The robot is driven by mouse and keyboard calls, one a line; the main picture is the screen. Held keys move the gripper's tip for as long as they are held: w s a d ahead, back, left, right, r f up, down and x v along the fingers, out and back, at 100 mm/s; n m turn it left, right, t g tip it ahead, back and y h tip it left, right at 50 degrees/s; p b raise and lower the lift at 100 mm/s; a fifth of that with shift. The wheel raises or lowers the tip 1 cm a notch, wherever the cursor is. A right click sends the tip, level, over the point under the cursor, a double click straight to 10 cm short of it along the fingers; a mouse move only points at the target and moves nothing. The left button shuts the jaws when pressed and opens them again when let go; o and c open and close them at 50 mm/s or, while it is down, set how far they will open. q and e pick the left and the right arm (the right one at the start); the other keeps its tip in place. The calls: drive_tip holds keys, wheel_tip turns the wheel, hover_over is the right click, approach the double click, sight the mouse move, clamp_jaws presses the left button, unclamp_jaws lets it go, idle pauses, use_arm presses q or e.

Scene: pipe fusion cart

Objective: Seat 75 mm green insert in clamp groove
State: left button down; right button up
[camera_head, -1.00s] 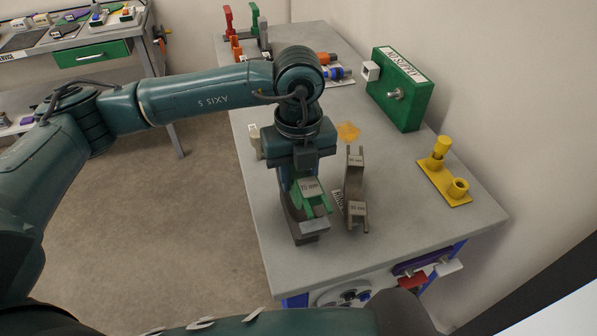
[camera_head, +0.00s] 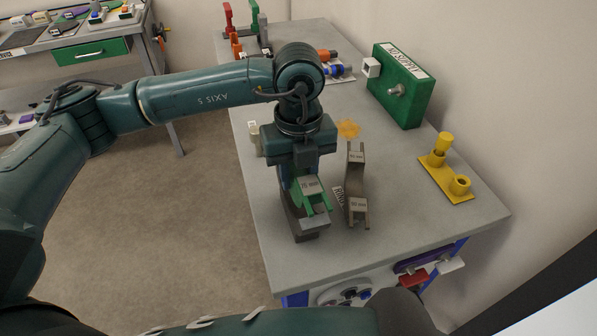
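The green insert (camera_head: 311,189), labelled 75 mm, is directly under my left gripper (camera_head: 302,182), at the upper part of a dark grey clamp (camera_head: 305,226) near the table's front left. My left gripper points down, and its fingers are mostly hidden by its own body and the insert. It appears shut on the insert. The groove is hidden, so I cannot tell whether the insert rests in it or sits just above. My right gripper is not in view.
A grey labelled two-part piece (camera_head: 355,187) stands close right of the clamp. A yellow stand (camera_head: 447,181) and a green box (camera_head: 402,86) are along the right side. Another bench (camera_head: 86,41) is at the back left. The table's front right is clear.

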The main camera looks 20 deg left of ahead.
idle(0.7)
use_arm(q)
drive_tip(key=shift+r, duration=0.1)
drive_tip(key=shift+b, duration=0.35)
drive_tip(key=shift+f+b, duration=1.9)
drive_tip(key=shift+f, duration=0.35)
drive_tip(key=c, duration=1.4)
unclamp_jaws()
drive_tip(key=shift+c, duration=0.2)
drive_tip(key=o, duration=0.5)
drive_tip(key=shift+r, duration=0.1)
